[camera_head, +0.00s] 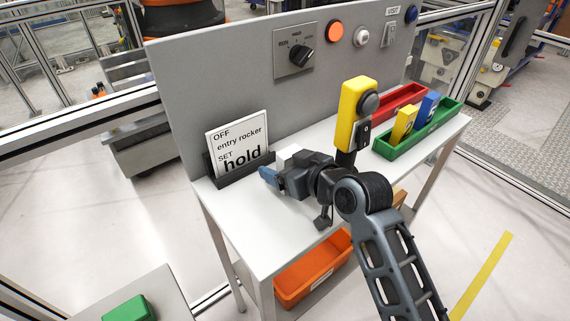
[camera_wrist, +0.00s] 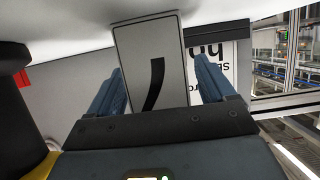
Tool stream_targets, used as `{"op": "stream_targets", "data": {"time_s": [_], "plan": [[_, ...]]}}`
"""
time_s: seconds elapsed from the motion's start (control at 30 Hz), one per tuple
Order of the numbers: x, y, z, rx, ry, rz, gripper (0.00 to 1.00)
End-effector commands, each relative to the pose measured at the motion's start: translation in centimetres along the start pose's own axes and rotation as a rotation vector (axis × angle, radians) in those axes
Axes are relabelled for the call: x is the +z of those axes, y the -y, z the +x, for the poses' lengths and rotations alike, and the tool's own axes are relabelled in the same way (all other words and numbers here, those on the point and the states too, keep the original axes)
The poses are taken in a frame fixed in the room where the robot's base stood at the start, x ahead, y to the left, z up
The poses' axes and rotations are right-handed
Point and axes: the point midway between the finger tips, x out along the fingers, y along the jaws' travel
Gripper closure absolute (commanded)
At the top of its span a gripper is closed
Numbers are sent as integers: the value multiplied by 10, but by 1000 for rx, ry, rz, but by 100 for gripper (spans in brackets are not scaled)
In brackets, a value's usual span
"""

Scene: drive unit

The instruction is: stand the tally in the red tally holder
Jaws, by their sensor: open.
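My gripper (camera_head: 270,177) is low over the white table, left of the yellow post, with its blue fingers open. In the wrist view, my gripper (camera_wrist: 158,80) has its fingers on either side of a pale grey plate-like piece with a black mark (camera_wrist: 140,50), which may be the tally. No firm contact shows. In the head view a small white block (camera_head: 288,154), likely the same piece, shows partly behind my gripper. The red tally holder (camera_head: 411,90), seemingly the red tray, lies at the back right against the panel, partly hidden by the yellow box.
A green tray (camera_head: 440,126) with yellow and blue pieces stands in front of the red one. A yellow box on a black post (camera_head: 352,100) stands between my gripper and the trays. A "hold" sign (camera_head: 238,146) is at left. An orange bin (camera_head: 300,280) is below.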

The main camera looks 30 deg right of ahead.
Motion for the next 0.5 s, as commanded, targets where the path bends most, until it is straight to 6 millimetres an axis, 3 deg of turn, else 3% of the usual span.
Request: {"op": "stream_targets", "data": {"time_s": [0.27, 0.5], "plan": [[-2, 0, -6, 1, 0, 1, 17], [-1, 0, -48, 1, 0, 1, 17]]}}
